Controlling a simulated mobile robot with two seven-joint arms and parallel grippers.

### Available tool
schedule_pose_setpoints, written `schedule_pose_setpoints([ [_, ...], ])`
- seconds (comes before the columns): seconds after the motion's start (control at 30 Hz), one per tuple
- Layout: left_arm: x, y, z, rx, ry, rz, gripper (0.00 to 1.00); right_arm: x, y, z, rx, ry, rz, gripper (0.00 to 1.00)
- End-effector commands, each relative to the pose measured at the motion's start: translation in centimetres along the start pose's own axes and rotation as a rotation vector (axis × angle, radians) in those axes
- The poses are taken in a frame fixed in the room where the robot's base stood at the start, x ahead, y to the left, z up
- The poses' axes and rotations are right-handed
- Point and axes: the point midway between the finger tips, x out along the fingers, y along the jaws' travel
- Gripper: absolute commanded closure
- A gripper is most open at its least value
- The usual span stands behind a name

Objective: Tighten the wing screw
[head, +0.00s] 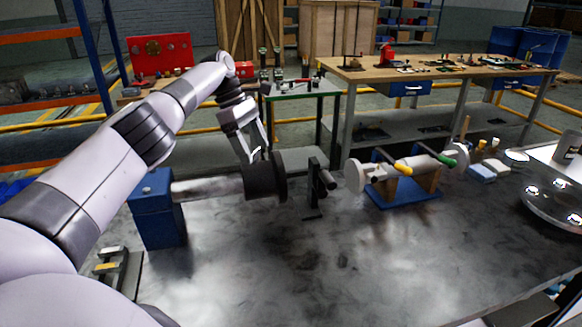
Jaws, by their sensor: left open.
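My left gripper (257,152) points down with its fingers apart, at the upper edge of a dark round drum (266,180). I cannot tell whether the fingers touch the drum. The drum is on the end of a grey horizontal shaft (208,188) that comes out of a blue block (157,208) on the left. I cannot make out the wing screw clearly; it may be hidden by the fingers or too small to see. A small black upright stand (318,180) is just right of the drum. My right gripper is not in view.
A shiny round dish (553,200) is at the far right. The front middle of the grey worktop (350,260) is clear. A wooden bench (440,66) stands behind.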

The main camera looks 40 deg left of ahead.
Motion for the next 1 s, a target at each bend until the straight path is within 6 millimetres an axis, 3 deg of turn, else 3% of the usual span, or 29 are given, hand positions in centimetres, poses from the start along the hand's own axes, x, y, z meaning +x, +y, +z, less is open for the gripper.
schedule_pose_setpoints([
  [0.37, 0.07, -0.07, -0.06, -0.046, 0.001, 0.019, 0.23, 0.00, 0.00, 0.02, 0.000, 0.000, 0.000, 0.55],
  [1.0, 0.13, -0.35, 0.01, -0.415, 0.001, 0.171, 0.23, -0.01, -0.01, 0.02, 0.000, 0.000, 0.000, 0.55],
])
